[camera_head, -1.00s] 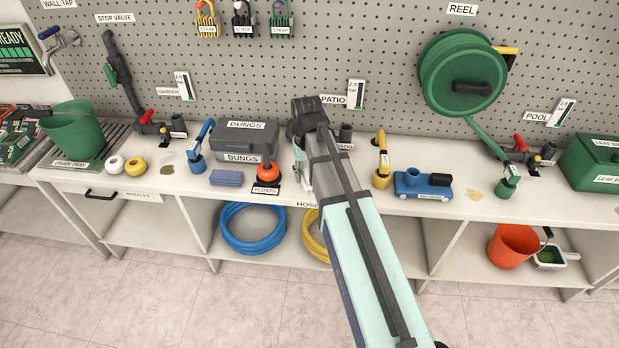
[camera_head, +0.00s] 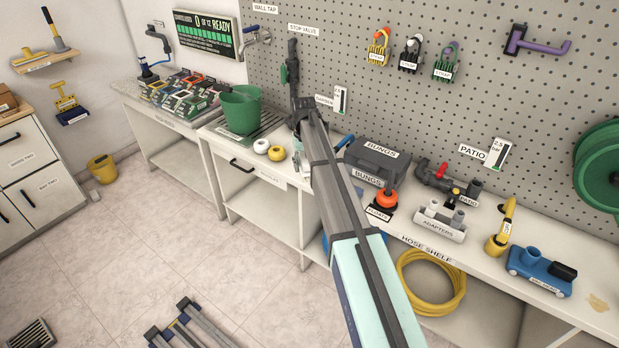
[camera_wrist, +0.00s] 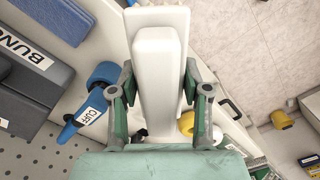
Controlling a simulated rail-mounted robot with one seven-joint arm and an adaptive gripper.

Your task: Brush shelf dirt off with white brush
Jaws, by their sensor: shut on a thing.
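My gripper (camera_wrist: 160,92) is shut on the white brush (camera_wrist: 160,50), whose pale block fills the upper middle of the wrist view. In the head view my gripper (camera_head: 303,118) is over the left part of the hose shelf (camera_head: 425,236), just right of the yellow and white rings. The brush is mostly hidden there behind my arm. A tan dirt patch (camera_head: 598,303) lies at the shelf's right, beside the blue wheeled tool. The shelf under my gripper is hidden in the head view, and bristle contact cannot be told.
The blue cuff (camera_wrist: 100,85) and grey bungs box (camera_wrist: 25,75) are close beside the brush. The yellow ring (camera_wrist: 187,122) is on its other side. A green bin (camera_head: 241,110) stands further left. The pegboard (camera_head: 400,110) rises behind the shelf.

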